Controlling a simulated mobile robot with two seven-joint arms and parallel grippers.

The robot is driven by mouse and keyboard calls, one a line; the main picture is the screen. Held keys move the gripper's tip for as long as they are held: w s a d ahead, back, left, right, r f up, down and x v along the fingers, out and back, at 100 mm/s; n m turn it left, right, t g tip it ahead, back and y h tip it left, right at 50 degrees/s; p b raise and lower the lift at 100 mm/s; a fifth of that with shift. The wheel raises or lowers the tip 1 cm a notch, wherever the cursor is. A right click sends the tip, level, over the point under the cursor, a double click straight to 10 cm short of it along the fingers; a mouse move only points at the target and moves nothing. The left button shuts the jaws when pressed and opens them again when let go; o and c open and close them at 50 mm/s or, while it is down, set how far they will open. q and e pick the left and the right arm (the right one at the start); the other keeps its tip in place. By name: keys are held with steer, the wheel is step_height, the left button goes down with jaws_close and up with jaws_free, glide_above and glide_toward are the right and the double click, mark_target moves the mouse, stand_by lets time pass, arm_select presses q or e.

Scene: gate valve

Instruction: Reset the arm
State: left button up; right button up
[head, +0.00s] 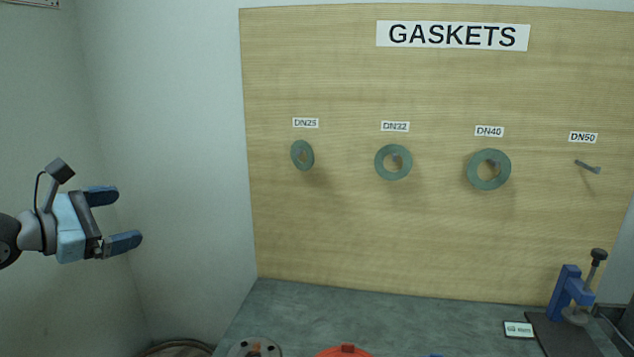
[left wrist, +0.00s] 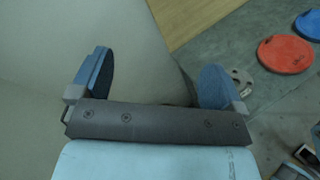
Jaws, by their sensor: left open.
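My left gripper (head: 122,219) is at the left of the head view, held in the air in front of the white wall. Its two blue-padded fingers are apart with nothing between them. In the left wrist view the same open fingers (left wrist: 155,85) show with an empty gap. The gripper is well clear of the board and the bench.
A wooden gasket board (head: 350,235) holds green rings at DN25 (head: 296,163), DN32 (head: 381,167) and DN40 (head: 473,172); the DN50 peg (head: 587,166) is bare. A blue press (head: 562,292) stands at the bench's right.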

arm_select(q)
steer(key=s+a+f+n+t, duration=0.1)
steer(key=s+f+n, duration=0.3)
steer(key=f+n, duration=0.75)
steer(key=s+a+f+n+t, duration=0.1)
steer(key=s+f+n, duration=0.2)
steer(key=f+n, duration=0.85)
steer(key=s+a+f+n+g+y, duration=0.35)
steer(key=s+f+n, duration=0.45)
steer(key=f, duration=0.5)
steer(key=s+a+f+n+g+y, duration=0.35)
steer(key=s+f+n, duration=0.45)
steer(key=f, duration=0.4)
steer(key=s+d+f+n+t, duration=0.1)
steer(key=d+n, duration=0.3)
steer(key=d, duration=0.8)
steer(key=s+d+f+n+t, duration=0.15)
steer(key=d+n, duration=0.25)
steer(key=d, duration=0.7)
step_height(320, 180, up, 14)
steer(key=p, duration=1.5)
steer(key=shift+s+a+m+h, duration=0.3)
steer(key=shift+s+a+h, duration=0.1)
arm_select(e)
step_height(320, 180, up, 12)
steer(key=s, duration=0.1)
steer(key=shift+d+r, duration=0.2)
steer(key=shift+d, duration=0.25)
